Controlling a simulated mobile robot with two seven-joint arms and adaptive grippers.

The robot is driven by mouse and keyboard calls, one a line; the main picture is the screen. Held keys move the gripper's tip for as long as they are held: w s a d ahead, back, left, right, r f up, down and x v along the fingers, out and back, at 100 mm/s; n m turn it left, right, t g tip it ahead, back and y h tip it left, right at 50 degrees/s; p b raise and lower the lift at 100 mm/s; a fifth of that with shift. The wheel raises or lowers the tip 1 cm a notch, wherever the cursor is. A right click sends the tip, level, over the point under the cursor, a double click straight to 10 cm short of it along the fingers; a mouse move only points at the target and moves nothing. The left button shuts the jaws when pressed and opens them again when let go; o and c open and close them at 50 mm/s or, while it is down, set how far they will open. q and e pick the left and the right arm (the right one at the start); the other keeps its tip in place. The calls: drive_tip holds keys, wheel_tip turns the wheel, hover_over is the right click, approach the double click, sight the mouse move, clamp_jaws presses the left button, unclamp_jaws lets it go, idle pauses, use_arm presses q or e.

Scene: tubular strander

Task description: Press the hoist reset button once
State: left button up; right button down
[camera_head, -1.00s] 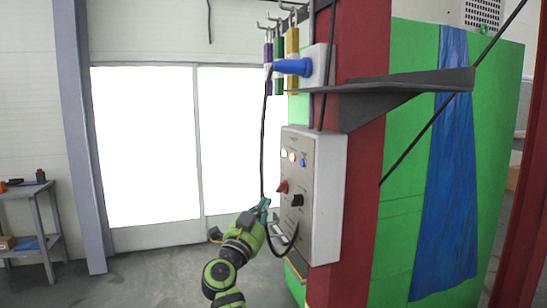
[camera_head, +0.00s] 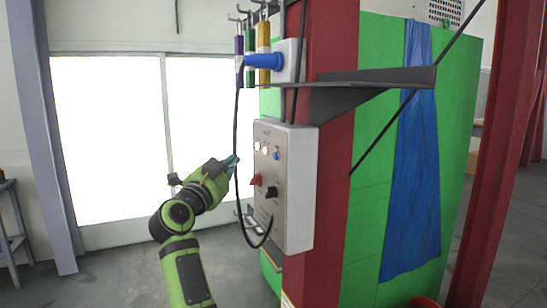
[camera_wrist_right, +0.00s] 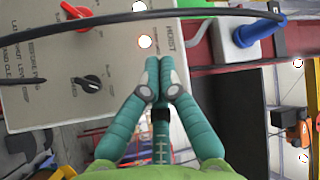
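The pale grey hoist control panel (camera_head: 290,195) is fixed to a red column. Its face has two lit whitish round lamps or buttons (camera_head: 265,150), a blue button (camera_head: 276,154), a red switch (camera_head: 257,179) and a black knob (camera_head: 271,192). My right gripper (camera_head: 234,160) is left of the panel face, at about the height of the upper row. In the right wrist view the teal fingertips (camera_wrist_right: 160,64) meet with nothing between them, in front of the panel beside the lit lamp and the HOIST lettering. The blue button does not show there; the fingers may hide it. Contact cannot be told. My left gripper is out of view.
A black cable (camera_head: 238,200) hangs in a loop before the panel and crosses the wrist view. A green cabinet with blue cloth (camera_head: 412,170) stands right.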

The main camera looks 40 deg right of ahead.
sight(276, 156)
drive_tip(key=s+d+p, duration=0.1)
drive_tip(key=d, duration=0.6)
drive_tip(key=shift+s+d, duration=0.2)
drive_tip(key=shift+s, duration=0.2)
drive_tip(key=shift+p, duration=0.35)
idle(0.7)
drive_tip(key=shift+s+d+p, duration=0.1)
drive_tip(key=shift+d+p, duration=0.35)
drive_tip(key=shift+p, duration=0.1)
